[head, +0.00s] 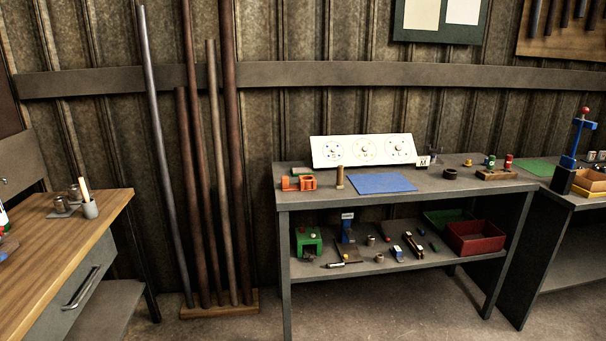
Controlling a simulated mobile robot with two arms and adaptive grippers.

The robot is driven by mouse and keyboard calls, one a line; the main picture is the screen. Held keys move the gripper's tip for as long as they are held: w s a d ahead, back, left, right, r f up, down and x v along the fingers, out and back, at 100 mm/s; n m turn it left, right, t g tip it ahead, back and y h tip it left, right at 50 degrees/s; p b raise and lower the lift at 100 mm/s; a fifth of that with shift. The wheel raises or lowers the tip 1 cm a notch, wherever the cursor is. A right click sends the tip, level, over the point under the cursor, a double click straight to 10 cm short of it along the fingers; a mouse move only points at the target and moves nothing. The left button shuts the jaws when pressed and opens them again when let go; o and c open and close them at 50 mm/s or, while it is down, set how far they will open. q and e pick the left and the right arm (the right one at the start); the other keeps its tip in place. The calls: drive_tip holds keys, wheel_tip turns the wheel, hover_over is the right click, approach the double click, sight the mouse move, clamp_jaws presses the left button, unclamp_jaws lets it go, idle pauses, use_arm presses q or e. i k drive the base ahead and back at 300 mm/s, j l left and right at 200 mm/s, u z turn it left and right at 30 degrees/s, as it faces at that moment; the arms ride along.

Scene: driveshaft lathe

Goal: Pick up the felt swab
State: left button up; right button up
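No thing here can be told for certain as the felt swab. A pale upright stick (84,187) stands in a small grey cup (90,208) on the wooden-topped bench at the left; it may be the swab, but its tip is too small to make out. A thin dark pen-like piece with a light end (332,265) lies on the lower shelf of the grey workbench. A short tan cylinder (340,176) stands upright on that workbench's top. Neither of my grippers is in view.
The wooden bench (62,255) stands at left, the grey workbench (425,188) at centre right. Long rods (205,180) lean on the wall between them. A blue mat (382,183) and red bin (475,238) are at the workbench. Open floor lies in front.

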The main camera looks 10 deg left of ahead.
sight(340, 169)
drive_tip(key=i+u, duration=0.2)
drive_tip(key=i, duration=0.2)
drive_tip(key=i+l+u, duration=0.25)
drive_tip(key=i, duration=0.15)
drive_tip(key=i+l+u, duration=0.2)
drive_tip(key=i, duration=0.15)
drive_tip(key=i+j, duration=0.05)
drive_tip(key=j, duration=0.05)
